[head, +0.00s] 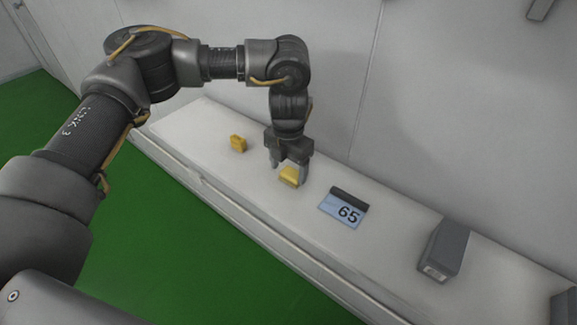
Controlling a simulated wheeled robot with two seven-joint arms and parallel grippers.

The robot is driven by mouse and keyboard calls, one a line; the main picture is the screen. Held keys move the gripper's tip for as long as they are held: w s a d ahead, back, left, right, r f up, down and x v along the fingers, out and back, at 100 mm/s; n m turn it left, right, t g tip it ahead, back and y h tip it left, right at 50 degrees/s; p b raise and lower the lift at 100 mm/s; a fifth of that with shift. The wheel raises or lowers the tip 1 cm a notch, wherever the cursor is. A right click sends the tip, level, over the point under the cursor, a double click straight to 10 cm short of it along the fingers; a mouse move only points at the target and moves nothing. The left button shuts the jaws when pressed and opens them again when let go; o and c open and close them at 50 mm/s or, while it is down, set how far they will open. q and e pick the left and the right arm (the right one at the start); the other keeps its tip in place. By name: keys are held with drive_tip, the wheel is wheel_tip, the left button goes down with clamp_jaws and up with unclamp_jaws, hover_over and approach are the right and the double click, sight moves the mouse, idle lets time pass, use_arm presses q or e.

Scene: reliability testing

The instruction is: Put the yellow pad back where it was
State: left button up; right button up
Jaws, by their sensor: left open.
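Two yellow pieces are on the white bench. One yellow pad (289,176) lies under my left gripper. The other small yellow block (238,143) stands apart, to the left and farther along the bench. My left gripper (288,176) points down with its fingers open, one on each side of the yellow pad. The fingers partly cover the pad, and I cannot tell whether they touch it. My right gripper is not in view.
A grey box (446,250) stands farther right, and another dark object (564,306) is at the right edge. A wall runs behind the bench; green floor lies in front.

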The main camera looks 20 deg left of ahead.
sight(289, 170)
use_arm(q)
drive_tip(key=shift+r, duration=0.25)
wheel_tip(289, 170, up, 12)
drive_tip(key=b, duration=0.2)
drive_tip(key=shift+d+f, duration=0.1)
drive_tip(key=shift+f, duration=0.05)
